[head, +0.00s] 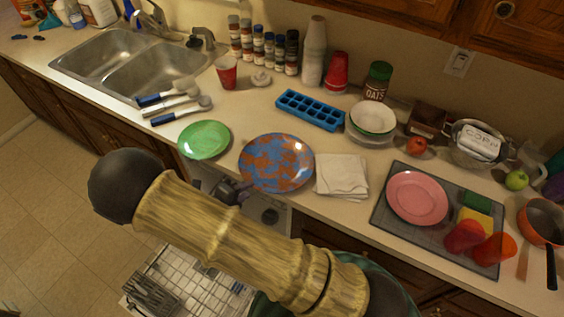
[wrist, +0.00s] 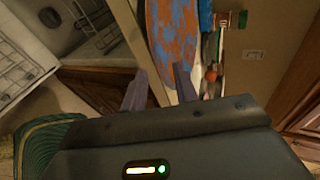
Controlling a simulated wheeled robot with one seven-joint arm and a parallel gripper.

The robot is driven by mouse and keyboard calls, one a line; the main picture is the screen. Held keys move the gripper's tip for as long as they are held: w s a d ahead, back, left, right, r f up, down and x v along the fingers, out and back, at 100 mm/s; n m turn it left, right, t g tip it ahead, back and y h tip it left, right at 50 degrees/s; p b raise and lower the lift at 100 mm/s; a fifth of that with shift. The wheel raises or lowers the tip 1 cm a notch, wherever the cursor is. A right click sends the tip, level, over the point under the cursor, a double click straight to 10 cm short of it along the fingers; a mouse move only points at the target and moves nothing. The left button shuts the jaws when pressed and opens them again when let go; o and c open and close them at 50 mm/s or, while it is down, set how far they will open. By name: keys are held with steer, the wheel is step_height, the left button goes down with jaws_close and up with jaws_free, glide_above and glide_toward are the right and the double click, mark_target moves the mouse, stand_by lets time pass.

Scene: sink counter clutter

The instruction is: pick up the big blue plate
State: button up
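The big blue plate (head: 276,163), mottled with orange patches, lies on the counter near its front edge, between a small green plate (head: 204,139) and folded white napkins (head: 342,175). It also shows in the wrist view (wrist: 172,42), just beyond my fingertips. My gripper (head: 240,190) is at the plate's lower left rim in the head view, by the counter's front edge. In the wrist view my gripper (wrist: 160,84) has its two purple-grey fingers apart with nothing held between them. I cannot tell whether a finger touches the rim. My arm hides part of the counter front.
An open dishwasher rack (head: 175,280) is below the counter. A blue ice tray (head: 310,110) is behind the plate. A grey mat (head: 385,220) with a pink plate (head: 417,198) and red cups is to the right. Brushes (head: 178,100) and the sink (head: 150,70) are to the left.

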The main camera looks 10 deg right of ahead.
steer(key=shift+p+x, duration=1.05)
steer(key=shift+x, duration=1.5)
steer(key=shift+a+f, duration=0.2)
jaws_close()
